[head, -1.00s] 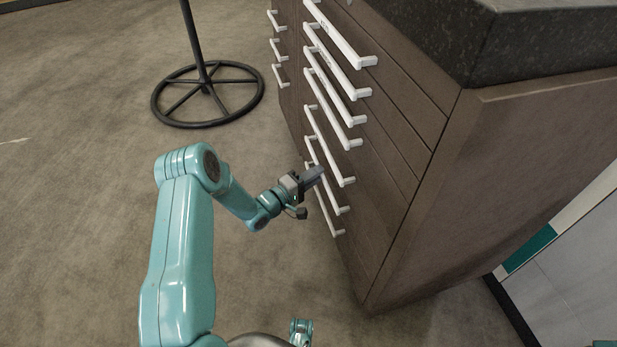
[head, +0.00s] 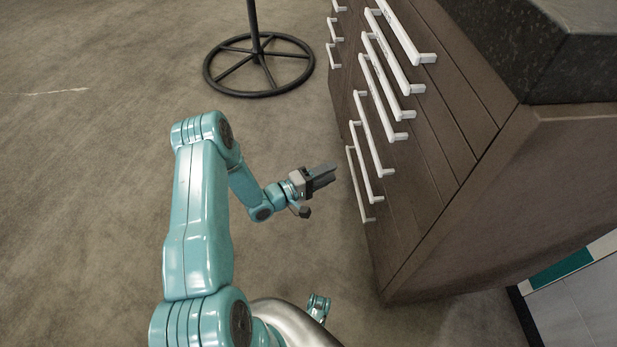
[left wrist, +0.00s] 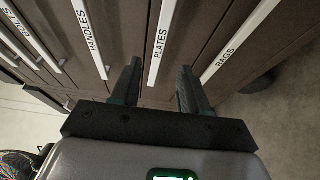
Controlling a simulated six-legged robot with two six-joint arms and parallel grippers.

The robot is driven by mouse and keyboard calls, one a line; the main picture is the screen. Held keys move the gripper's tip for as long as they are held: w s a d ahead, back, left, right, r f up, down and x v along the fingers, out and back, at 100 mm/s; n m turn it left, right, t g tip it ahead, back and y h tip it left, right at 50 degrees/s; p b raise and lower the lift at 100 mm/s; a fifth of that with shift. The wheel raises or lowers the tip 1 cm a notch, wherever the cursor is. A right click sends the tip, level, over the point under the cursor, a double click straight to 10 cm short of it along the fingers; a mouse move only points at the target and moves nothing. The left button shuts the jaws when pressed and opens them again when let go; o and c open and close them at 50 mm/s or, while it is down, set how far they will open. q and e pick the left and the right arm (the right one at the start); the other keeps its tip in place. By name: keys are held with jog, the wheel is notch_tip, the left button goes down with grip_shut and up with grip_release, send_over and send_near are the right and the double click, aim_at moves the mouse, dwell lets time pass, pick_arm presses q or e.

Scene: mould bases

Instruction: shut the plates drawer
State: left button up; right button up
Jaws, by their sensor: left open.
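The plates drawer shows in the left wrist view by its white handle (left wrist: 162,42) marked PLATES. It seems to be the second handle from the bottom in the head view (head: 367,163). My left gripper (head: 327,176) is open and empty, to the left of the lower handles with a gap between. In the left wrist view its fingers (left wrist: 158,86) stand apart, with the PLATES handle beyond, between them in the picture. I cannot tell how far the drawer stands out. My right gripper is not in view.
The brown cabinet (head: 500,210) has several white handles and a dark stone top (head: 545,45). The RAGS handle (left wrist: 240,40) is right of PLATES in the left wrist view. A black round stand base (head: 258,66) is at the back. The floor left of my arm is clear.

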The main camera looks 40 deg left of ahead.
pick_arm(q)
jog(key=v, duration=0.6)
jog(key=shift+s+p, duration=0.3)
jog(key=shift+p, duration=0.15)
jog(key=w+d+f+m+g+y, duration=0.1)
jog(key=d+f+m+g, duration=0.25)
jog(key=d, duration=0.35)
jog(key=d+f+m+g, duration=0.2)
jog(key=d+f+g, duration=0.15)
jog(key=d, duration=0.35)
jog(key=s+d+m+g, duration=0.4)
jog(key=s+d+g, duration=0.15)
jog(key=s, duration=0.35)
jog(key=s+d+m+g, duration=0.3)
jog(key=s+d+g, duration=0.25)
jog(key=s, duration=0.25)
notch_tip(320, 180, up, 27)
jog(key=t+p, duration=0.1)
jog(key=p, duration=2.6)
jog(key=shift+w+y, duration=0.2)
jog(key=shift+y, duration=0.1)
jog(key=shift+d, duration=0.15)
